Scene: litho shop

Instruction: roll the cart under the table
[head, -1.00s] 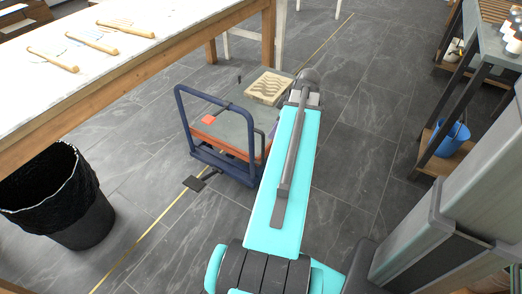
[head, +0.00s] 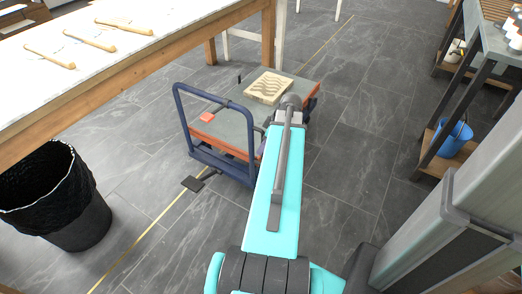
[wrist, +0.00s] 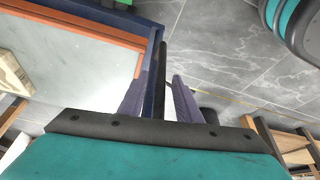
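The cart (head: 229,128) stands on the floor beside the table, with a grey deck, orange edge and blue hoop handle (head: 213,99). It carries a wave-patterned block (head: 267,87) and a small red square (head: 207,117). The table (head: 150,62) has a pale top and wooden legs, and the cart is on its right. My arm hides my gripper in the head view. In the wrist view, my gripper (wrist: 158,84) is open. Its fingers are on either side of a dark bar, which seems part of the cart (wrist: 75,52); I cannot tell whether they touch it.
A black bin (head: 85,222) stands at the lower left, near the table. A yellow line (head: 150,228) crosses the floor. A shelf unit with a blue bucket (head: 453,137) stands at the right. The floor between cart and shelf is clear.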

